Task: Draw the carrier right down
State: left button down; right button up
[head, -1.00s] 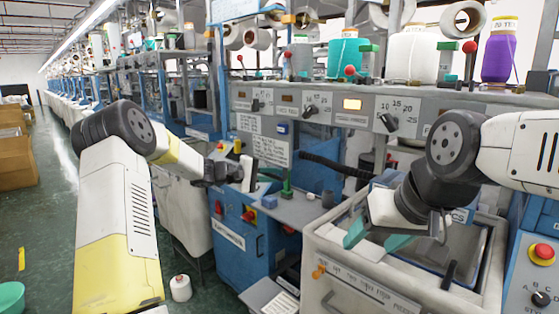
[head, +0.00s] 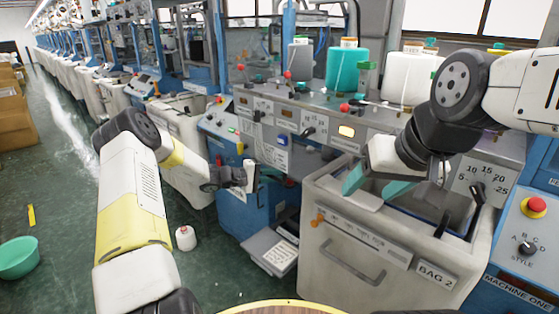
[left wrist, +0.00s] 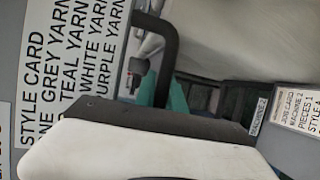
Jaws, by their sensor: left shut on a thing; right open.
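In the head view my left gripper (head: 240,179) is small beside the blue front of a machine. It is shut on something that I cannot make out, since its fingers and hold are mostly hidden. In the left wrist view a broad white and dark part fills the foreground, with a black bent bar (left wrist: 165,50) behind it and teal surfaces beside the bar. My right gripper (head: 378,186) has teal fingertips set apart, open and empty, over the left part of the grey bin marked BAG 2 (head: 365,235). I cannot pick out the carrier for certain.
A control panel (head: 320,125) with knobs and a lit display runs behind the bin. Teal (head: 347,70) and white (head: 408,78) yarn cones stand above it. A white cone (head: 185,238) and a teal basin (head: 18,257) are on the floor. The left aisle is mostly clear.

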pick_arm(q)
notch_tip(320, 180, down, 7)
jog(key=shift+s+r, duration=0.15)
jog(key=shift+r, duration=0.05)
jog(key=shift+f, duration=0.1)
dwell(0.4)
jog(key=c, duration=1.4)
grip_release()
jog(key=shift+r, duration=0.2)
jog(key=v, duration=0.7)
jog(key=shift+a, duration=0.35)
jog(key=shift+s, duration=0.1)
jog(key=shift+a, duration=0.15)
